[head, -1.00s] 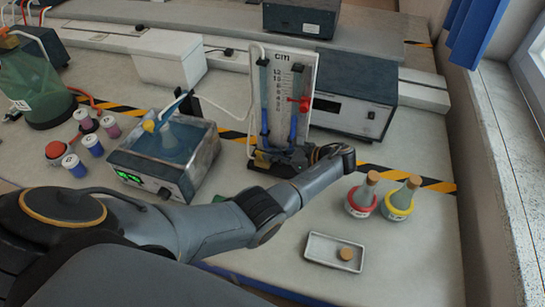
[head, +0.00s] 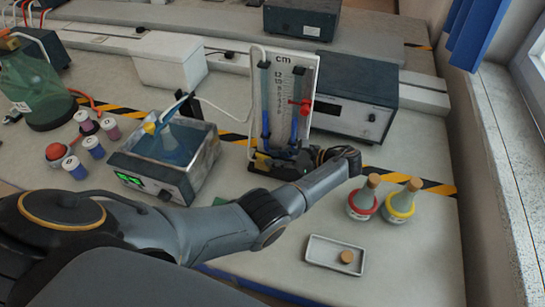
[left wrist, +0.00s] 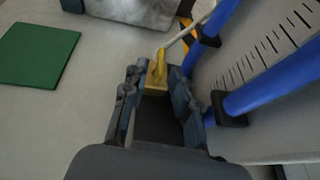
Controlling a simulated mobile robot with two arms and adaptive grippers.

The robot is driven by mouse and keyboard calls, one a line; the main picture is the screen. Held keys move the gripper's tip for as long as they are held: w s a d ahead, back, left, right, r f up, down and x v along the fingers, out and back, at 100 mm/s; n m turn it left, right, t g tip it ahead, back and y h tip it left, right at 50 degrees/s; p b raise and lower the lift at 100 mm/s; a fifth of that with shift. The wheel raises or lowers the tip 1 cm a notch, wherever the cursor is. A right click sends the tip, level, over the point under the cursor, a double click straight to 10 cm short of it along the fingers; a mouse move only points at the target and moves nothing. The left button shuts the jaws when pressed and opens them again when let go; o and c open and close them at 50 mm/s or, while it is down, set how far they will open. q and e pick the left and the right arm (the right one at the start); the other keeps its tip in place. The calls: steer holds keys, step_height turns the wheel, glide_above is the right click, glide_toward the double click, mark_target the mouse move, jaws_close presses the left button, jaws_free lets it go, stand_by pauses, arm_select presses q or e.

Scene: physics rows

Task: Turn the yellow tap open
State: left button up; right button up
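The yellow tap (head: 262,157) is at the foot of the upright scale board (head: 301,75) with two blue liquid columns. In the left wrist view the tap (left wrist: 156,75) shows as a yellow piece with a narrow upright part, between my fingertips. My left gripper (head: 274,160) reaches in from the right, low in front of the board. In the left wrist view the two dark fingers (left wrist: 154,82) stand apart on either side of the tap, with a gap visible; contact is unclear. My right gripper is not in view.
Left of the board is a water bath (head: 165,160) holding a flask. Two corked flasks (head: 399,206) stand right of my wrist, close to it. A white tray (head: 322,252) with a cork lies in front. A grey instrument (head: 355,95) stands behind the board.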

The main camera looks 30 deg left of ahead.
arm_select(q)
steer(key=v, duration=0.5)
steer(key=shift+d+r, duration=0.1)
steer(key=shift+d, duration=0.2)
steer(key=shift+d+r, duration=0.25)
steer(key=shift+d, duration=0.25)
steer(key=shift+r, duration=0.1)
